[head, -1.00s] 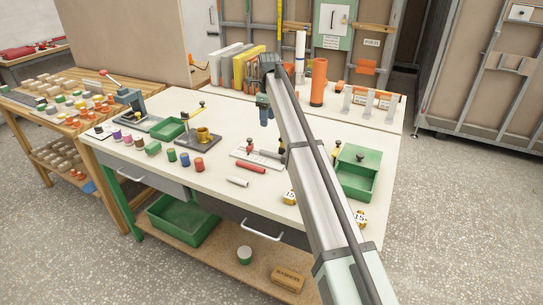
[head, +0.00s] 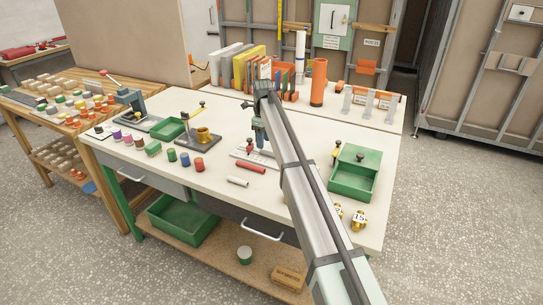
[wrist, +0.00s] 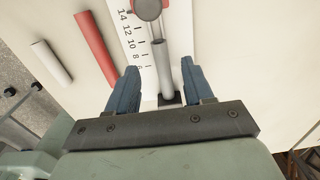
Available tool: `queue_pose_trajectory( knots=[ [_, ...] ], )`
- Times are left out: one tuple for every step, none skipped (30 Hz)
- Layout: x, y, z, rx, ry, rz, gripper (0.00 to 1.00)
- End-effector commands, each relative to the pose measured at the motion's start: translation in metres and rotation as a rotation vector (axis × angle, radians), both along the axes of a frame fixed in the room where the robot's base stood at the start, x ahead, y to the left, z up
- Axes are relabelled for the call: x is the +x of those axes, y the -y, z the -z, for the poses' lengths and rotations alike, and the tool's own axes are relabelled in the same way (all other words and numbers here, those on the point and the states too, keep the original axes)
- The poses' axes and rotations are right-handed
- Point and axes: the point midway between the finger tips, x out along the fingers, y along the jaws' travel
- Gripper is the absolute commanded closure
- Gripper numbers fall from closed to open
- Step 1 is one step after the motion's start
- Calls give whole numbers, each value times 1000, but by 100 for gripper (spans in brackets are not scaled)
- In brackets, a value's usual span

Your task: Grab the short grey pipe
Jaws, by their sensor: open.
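A short light-grey pipe (head: 237,181) lies on the white table near its front edge, just in front of a red pipe (head: 251,167). In the wrist view the light-grey pipe (wrist: 50,62) is at the left, outside my fingers, with the red pipe (wrist: 98,47) between. My gripper (head: 261,142) is open above the white plate with a number scale (head: 241,154), behind both pipes. In the wrist view a grey rod (wrist: 162,68) with a dark block at its end shows between the fingers (wrist: 160,70). I cannot tell if it belongs to the plate.
A green open box (head: 352,180) stands right of my arm. Red and blue cylinders (head: 185,160) and a dark fixture with a brass cup (head: 203,134) are to the left. An orange tube (head: 319,82) stands behind. The table front left of my arm has free room.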

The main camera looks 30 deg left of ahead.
Motion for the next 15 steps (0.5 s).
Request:
queue_pose_trajectory(
  knots=[
    [0,1,4,-1,-1,0,48],
    [0,1,7,-1,-1,0,48],
    [0,2,11,-1,-1,0,48],
    [0,2,14,-1,-1,0,48],
    [0,2,18,-1,-1,0,48],
    [1,3,23,0,0,0,48],
    [1,3,27,0,0,0,48],
    [1,4,32,-1,-1,0,48],
    [1,3,37,-1,-1,0,48],
    [1,3,41,-1,-1,0,48],
    [1,3,44,-1,-1,0,48],
    [1,3,46,0,0,0,48],
    [1,3,47,0,0,0,48],
    [1,3,48,0,0,0,48],
    [2,3,49,1,1,0,48]
  ],
)
